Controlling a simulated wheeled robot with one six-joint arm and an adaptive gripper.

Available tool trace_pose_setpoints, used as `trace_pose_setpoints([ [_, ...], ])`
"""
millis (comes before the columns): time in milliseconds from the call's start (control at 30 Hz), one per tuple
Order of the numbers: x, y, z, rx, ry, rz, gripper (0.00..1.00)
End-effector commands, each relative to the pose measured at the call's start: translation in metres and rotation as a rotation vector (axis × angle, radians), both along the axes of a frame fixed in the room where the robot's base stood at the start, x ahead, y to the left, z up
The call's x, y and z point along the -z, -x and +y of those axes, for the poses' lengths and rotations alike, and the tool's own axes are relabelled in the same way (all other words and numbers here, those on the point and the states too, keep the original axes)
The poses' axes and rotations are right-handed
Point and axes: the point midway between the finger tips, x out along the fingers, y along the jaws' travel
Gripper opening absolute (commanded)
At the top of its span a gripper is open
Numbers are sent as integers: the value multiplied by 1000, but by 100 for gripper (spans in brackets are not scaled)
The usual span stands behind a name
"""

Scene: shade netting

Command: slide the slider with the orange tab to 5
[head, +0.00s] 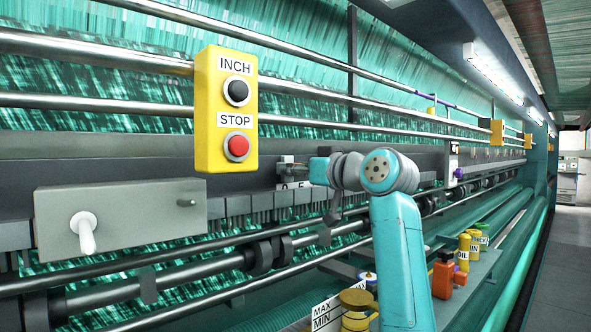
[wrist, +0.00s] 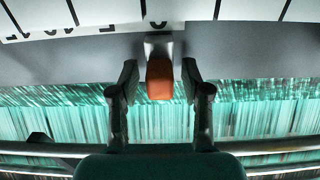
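The orange tab (wrist: 160,80) hangs from a small grey slider block (wrist: 158,46) in the wrist view, near the middle. My gripper (wrist: 159,72) is open, with one finger on each side of the tab. Narrow gaps show between the tab and both fingers, so it is not clamped. A white scale strip (wrist: 230,12) with black lines and partly cut-off characters runs across the top; I cannot tell which number the slider stands at.
A yellow box (head: 226,150) with INCH and STOP buttons hangs left of my arm. A grey box (head: 120,215) with a white lever is further left. Metal rails cross the machine face. Yellow containers (head: 463,250) and an orange bottle (head: 443,275) stand on a shelf right of my arm.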

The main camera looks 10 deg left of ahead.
Motion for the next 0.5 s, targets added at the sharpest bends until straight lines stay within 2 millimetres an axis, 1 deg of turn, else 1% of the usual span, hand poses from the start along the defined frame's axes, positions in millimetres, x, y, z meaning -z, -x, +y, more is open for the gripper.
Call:
trace_pose_setpoints([
  [33,0,0,0,0,0,0,30],
  [67,0,0,0,0,0,0,22],
  [100,0,0,0,0,0,0,12],
  [133,0,0,0,0,0,0,5],
  [167,0,0,0,0,0,0,0],
  [367,0,-1,-1,0,1,1,0],
  [500,0,-17,-13,1,1,3,0],
])
